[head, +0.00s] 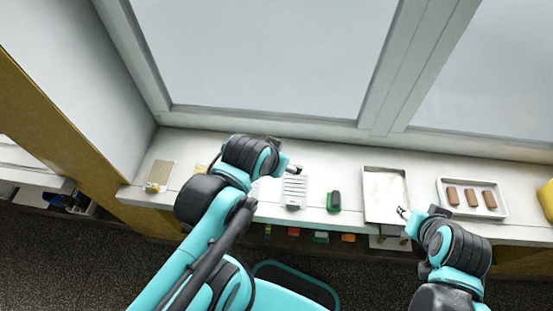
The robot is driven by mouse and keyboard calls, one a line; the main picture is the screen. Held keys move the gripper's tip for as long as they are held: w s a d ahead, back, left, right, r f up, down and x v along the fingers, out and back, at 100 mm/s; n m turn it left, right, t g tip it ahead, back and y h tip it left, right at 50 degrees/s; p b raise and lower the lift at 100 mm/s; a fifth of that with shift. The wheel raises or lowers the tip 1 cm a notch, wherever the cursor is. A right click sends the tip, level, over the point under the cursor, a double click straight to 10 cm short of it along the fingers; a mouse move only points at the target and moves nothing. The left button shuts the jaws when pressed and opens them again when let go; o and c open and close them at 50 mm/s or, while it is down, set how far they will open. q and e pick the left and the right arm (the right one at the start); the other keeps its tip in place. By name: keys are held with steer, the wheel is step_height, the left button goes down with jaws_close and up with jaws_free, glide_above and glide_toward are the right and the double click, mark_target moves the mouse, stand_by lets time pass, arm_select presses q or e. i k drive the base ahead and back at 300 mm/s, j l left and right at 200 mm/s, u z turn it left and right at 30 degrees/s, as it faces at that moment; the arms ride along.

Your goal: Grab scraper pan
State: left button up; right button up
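A shallow, pale metal pan (383,190) with a raised rim lies on the white counter, right of centre, and looks empty. I take it to be the scraper pan. My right gripper (403,212) is at the pan's front right corner. It is too small to tell whether its fingers touch or hold the rim. My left gripper (294,169) is over the counter, left of the pan and behind a slotted white item. Whether its fingers are open or shut is not clear.
A tray (476,211) with 3 brown bars lies right of the pan. A green and black block (334,201) and a slotted white item (294,192) lie left of it. A beige mesh board (159,174) is at the far left. A window frame (290,121) borders the counter's back.

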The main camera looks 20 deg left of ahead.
mark_target(382, 189)
steer(key=k+z, duration=0.15)
steer(key=z, duration=0.25)
steer(key=k+l+z, duration=0.1)
steer(key=z, duration=0.25)
steer(key=k+l+z, duration=0.15)
steer(key=z, duration=0.25)
